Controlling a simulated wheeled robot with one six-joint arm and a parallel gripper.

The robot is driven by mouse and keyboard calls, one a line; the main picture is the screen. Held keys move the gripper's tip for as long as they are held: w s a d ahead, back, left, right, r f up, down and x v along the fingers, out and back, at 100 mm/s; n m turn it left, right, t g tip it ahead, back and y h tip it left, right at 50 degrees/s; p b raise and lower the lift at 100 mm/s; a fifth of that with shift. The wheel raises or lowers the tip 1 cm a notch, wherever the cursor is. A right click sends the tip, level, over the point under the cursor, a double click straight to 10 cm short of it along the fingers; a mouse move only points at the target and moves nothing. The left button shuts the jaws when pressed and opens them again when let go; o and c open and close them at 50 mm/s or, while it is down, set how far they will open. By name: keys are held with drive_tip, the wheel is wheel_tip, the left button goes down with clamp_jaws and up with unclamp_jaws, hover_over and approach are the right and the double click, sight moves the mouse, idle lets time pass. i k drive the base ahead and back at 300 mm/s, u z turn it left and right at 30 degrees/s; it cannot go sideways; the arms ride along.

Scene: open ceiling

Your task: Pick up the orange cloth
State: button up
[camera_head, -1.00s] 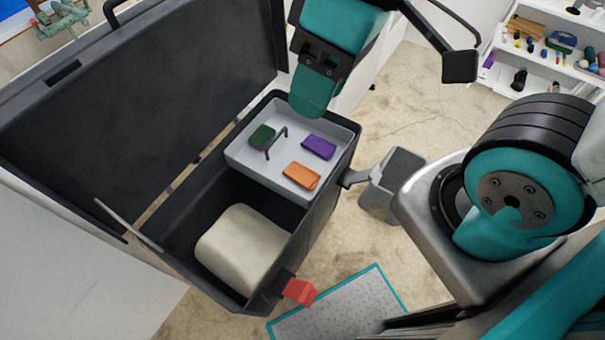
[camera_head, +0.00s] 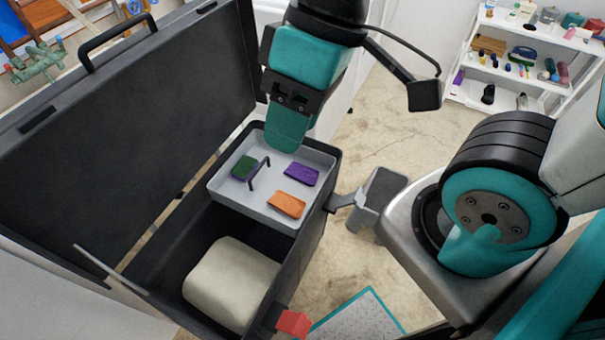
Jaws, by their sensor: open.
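The orange cloth (camera_head: 287,205) is a small folded rectangle lying flat in the front right part of a light grey tray (camera_head: 235,206). The tray sits in the top far end of an open black box (camera_head: 302,262). My gripper (camera_head: 286,135) is over the far edge of the tray, beyond the orange cloth and apart from it in the picture. Its teal finger points down and nothing shows in its grip. The second finger is hidden, and its exact height above the tray is hard to tell.
A purple cloth (camera_head: 301,174) and a dark green cloth (camera_head: 243,167) share the tray, with an upright dark handle (camera_head: 260,173) between them. The box's raised lid (camera_head: 130,120) stands at left. A cream bundle (camera_head: 232,284) lies in the box. A shelf (camera_head: 520,70) stands back right.

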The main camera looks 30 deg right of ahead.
sight(293, 207)
drive_tip(key=k, duration=0.5)
drive_tip(key=z, duration=1.35)
drive_tip(key=i, duration=1)
drive_tip(key=u, duration=1.8)
